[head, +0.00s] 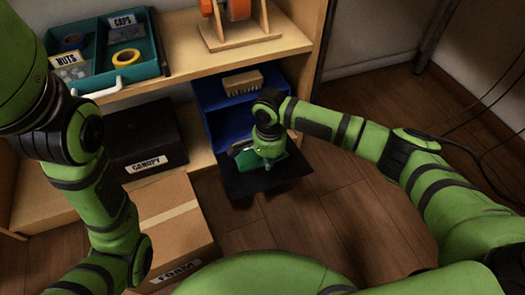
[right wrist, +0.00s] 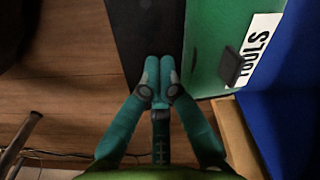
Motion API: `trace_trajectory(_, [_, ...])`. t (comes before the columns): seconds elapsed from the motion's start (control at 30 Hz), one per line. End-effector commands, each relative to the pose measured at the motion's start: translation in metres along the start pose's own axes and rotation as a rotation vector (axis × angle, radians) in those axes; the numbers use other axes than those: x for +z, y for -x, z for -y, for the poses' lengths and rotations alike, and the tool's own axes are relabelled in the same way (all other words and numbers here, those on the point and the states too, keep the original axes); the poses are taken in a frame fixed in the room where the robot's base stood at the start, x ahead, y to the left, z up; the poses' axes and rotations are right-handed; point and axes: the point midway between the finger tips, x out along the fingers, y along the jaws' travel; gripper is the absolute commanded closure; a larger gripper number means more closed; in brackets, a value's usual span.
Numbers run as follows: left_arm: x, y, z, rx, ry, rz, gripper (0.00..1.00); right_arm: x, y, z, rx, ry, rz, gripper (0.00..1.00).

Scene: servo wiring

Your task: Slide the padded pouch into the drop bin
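The padded pouch appears to be the flat green item (head: 279,164) on the black lowered flap (head: 246,187) of the blue drop bin (head: 229,120).
A brush (head: 243,83) sits on the blue bin's upper level. Left of it are a black CANOPY box (head: 140,139) and a cardboard FOAM box (head: 170,225). A teal tray (head: 95,58) stands on the shelf above. The wooden floor (head: 335,220) right of the flap is clear.

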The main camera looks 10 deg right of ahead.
Motion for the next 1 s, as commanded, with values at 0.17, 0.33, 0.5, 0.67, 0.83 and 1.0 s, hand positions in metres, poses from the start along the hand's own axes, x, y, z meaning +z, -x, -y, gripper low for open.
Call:
trace_trajectory(0.17, [0.000,-0.001,0.000,0.000,0.000,0.000,0.70,0.000,-0.005,0.000,0.001,0.000,0.001,1.00])
trace_trajectory(0.33, [0.000,-0.001,0.000,0.000,0.000,0.001,0.70,0.001,-0.011,0.000,0.002,0.001,0.002,1.00])
trace_trajectory(0.5, [0.000,-0.001,0.000,0.000,0.000,0.001,0.70,0.000,-0.016,0.000,0.001,0.000,0.000,1.00])
trace_trajectory(0.67, [0.000,-0.001,0.000,0.000,0.000,0.001,0.70,0.000,-0.021,0.000,0.001,0.000,0.001,1.00])
trace_trajectory(0.83, [0.000,-0.001,0.000,0.000,0.000,0.001,0.70,0.001,-0.026,-0.001,0.002,0.000,0.002,1.00])
trace_trajectory(1.0, [0.000,-0.001,0.000,0.000,0.000,0.001,0.70,0.001,-0.031,0.000,0.001,0.001,0.001,1.00])
